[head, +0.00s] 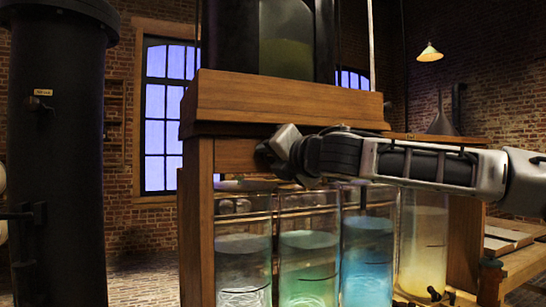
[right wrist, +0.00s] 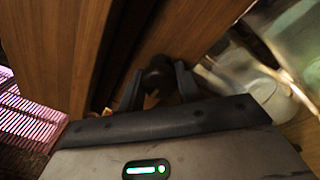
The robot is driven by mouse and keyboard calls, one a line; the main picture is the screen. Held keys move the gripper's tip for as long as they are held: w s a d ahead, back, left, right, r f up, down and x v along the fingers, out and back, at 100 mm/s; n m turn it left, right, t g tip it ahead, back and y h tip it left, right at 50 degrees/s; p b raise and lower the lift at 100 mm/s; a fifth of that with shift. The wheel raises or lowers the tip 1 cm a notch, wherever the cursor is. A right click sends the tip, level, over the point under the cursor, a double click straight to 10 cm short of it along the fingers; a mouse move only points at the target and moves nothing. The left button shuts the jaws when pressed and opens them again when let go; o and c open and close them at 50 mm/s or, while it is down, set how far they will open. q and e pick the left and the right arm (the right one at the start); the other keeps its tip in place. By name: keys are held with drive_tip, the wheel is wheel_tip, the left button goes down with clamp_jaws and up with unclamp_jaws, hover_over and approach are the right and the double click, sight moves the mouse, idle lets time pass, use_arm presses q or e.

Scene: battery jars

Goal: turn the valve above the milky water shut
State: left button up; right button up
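The jar of milky water (head: 243,262) is the leftmost of the glass jars in the head view, with whitish, cloudy liquid. My right gripper (head: 284,148) is at the wooden frame above the jars, near the left end of the beam. Its body hides the valve there in the head view. In the right wrist view the two dark fingers (right wrist: 160,84) stand apart on either side of a dark round knob (right wrist: 158,74), which looks like the valve. The knob nearly fills the gap; I cannot tell whether the fingers press on it. My left gripper is not in view.
Jars of green (head: 309,268), blue (head: 367,262) and yellow liquid (head: 423,250) stand to the right. A wooden beam (head: 285,103) carries a dark tank (head: 230,40) above. A black column (head: 55,160) stands at the left. A wooden post (head: 196,225) is close to the gripper.

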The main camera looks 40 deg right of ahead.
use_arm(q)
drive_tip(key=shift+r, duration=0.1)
use_arm(e)
drive_tip(key=shift+m, duration=0.3)
drive_tip(key=shift+m+p, duration=0.3)
drive_tip(key=shift+m, duration=0.4)
drive_tip(key=m, duration=0.2)
drive_tip(key=shift+m+p, duration=0.3)
drive_tip(key=m, duration=0.4)
drive_tip(key=shift+a+m+t, duration=0.1)
drive_tip(key=shift+m+t, duration=0.3)
drive_tip(key=m+h, duration=0.1)
drive_tip(key=m, duration=0.5)
drive_tip(key=shift+m, duration=0.3)
use_arm(q)
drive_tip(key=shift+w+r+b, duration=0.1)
drive_tip(key=shift+b, duration=0.4)
use_arm(e)
drive_tip(key=shift+r+m+h, duration=0.1)
drive_tip(key=shift+m+h, duration=0.3)
drive_tip(key=shift+m, duration=1.3)
